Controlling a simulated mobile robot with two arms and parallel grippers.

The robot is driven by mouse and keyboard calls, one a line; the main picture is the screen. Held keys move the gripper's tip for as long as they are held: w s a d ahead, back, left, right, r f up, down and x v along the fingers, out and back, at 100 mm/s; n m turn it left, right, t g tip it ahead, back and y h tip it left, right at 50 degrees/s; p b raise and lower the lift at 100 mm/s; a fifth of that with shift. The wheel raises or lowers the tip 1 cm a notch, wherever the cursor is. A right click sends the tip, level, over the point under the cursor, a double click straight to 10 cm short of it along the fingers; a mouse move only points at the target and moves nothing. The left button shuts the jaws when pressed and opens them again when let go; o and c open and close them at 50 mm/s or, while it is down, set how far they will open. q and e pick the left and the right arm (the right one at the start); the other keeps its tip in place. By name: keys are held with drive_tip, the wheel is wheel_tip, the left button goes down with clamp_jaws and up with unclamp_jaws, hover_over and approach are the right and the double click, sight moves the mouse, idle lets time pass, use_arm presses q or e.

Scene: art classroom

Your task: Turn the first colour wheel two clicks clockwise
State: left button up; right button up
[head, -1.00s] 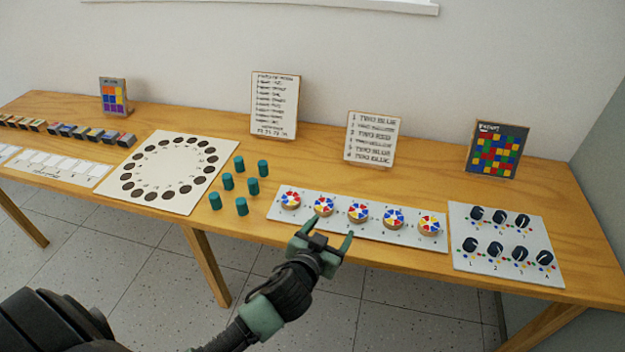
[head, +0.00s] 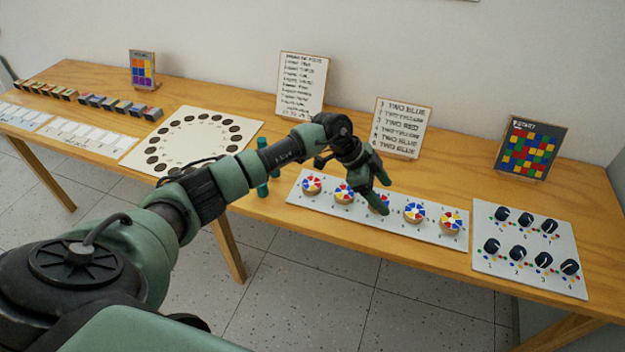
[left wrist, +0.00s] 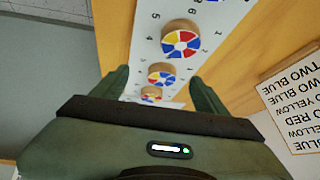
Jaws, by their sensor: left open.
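A white strip (head: 293,193) on the table carries a row of several round colour wheels with red, blue, yellow and white sectors. The leftmost colour wheel (head: 311,185) shows clear of my arm, just left of a second wheel (head: 344,194). My left gripper (head: 385,193) is open above the middle of the strip and partly hides the middle wheel (head: 376,199). In the left wrist view, the gripper's two fingers (left wrist: 160,92) stand apart. A near wheel (left wrist: 181,42) lies beyond them, with two smaller wheels between them. My right gripper is out of view.
A panel with dark knobs (head: 483,262) lies right of the strip. A card of printed lines (head: 401,127) and a coloured grid board (head: 530,148) stand behind. Teal pegs (head: 262,160) are partly hidden by my arm, beside a white board with holes (head: 240,125).

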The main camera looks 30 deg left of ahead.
sight(312, 183)
use_arm(q)
drive_tip(key=a+y, duration=0.1)
drive_tip(key=a, duration=0.1)
drive_tip(key=a+n+y, duration=0.1)
drive_tip(key=a, duration=0.2)
drive_tip(key=a+g+y, duration=0.1)
drive_tip(key=a, duration=0.2)
drive_tip(key=shift+a+n, duration=0.15)
drive_tip(key=shift+n, duration=0.25)
drive_tip(key=a+n+y, duration=0.1)
drive_tip(key=a, duration=0.2)
drive_tip(key=s+a+r+n+g+y, duration=0.1)
drive_tip(key=a, duration=0.3)
drive_tip(key=a+r+n+g+y, duration=0.1)
drive_tip(key=a, duration=0.3)
drive_tip(key=shift+s+y, duration=0.3)
drive_tip(key=shift+s, duration=0.1)
drive_tip(key=shift+s+a+n, duration=0.15)
drive_tip(key=shift+a+n, duration=0.15)
wheel_tip(312, 183, down, 8)
drive_tip(key=shift+r+p, duration=0.2)
drive_tip(key=shift+p, duration=0.25)
drive_tip(key=c, duration=1.4)
